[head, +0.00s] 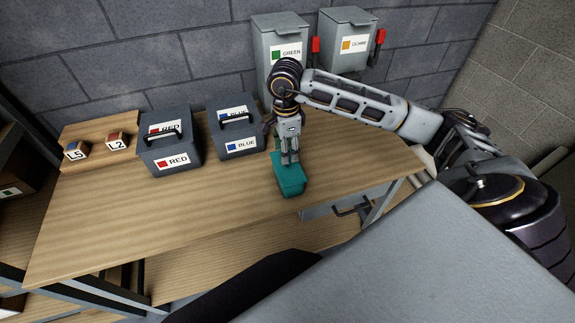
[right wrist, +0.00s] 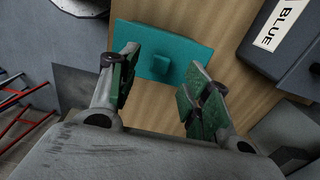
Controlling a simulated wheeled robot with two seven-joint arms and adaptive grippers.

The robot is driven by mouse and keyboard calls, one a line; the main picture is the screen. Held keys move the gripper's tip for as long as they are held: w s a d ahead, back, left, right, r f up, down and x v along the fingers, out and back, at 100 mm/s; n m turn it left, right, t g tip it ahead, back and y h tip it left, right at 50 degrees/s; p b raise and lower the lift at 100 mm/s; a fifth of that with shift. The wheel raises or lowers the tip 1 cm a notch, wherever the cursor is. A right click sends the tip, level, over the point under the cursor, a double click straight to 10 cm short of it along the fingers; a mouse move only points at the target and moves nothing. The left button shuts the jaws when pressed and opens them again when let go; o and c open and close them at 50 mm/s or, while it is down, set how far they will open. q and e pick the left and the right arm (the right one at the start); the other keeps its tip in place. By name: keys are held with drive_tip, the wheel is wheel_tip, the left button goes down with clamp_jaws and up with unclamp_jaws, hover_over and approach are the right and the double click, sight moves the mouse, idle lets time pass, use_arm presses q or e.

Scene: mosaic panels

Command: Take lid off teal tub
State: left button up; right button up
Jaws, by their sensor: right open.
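The teal tub (head: 290,183) stands on the wooden workbench, right of the blue-labelled box. Its flat teal lid (right wrist: 185,52) shows in the right wrist view, with a small square knob (right wrist: 161,64) on it. My right gripper (head: 289,160) is above the tub, pointing down, and hides part of the lid in the head view. In the right wrist view the right gripper (right wrist: 158,88) is open, its fingers apart on either side of the knob and not closed on it. My left gripper is not in view.
A red-labelled box (head: 183,149) and a blue-labelled box (head: 234,127) with handles stand left of the tub. Blocks L5 (head: 76,151) and L2 (head: 117,142) sit at the far left. Green (head: 271,40) and ochre (head: 346,47) wall boxes hang behind. The bench front (head: 130,230) is clear.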

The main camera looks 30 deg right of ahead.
sight(292, 174)
drive_tip(key=shift+f, duration=0.1)
drive_tip(key=shift+d+f+p, duration=0.2)
drive_tip(key=shift+f+p, duration=0.35)
drive_tip(key=shift+f, duration=1.95)
drive_tip(key=shift+c, duration=0.5)
drive_tip(key=c, duration=0.8)
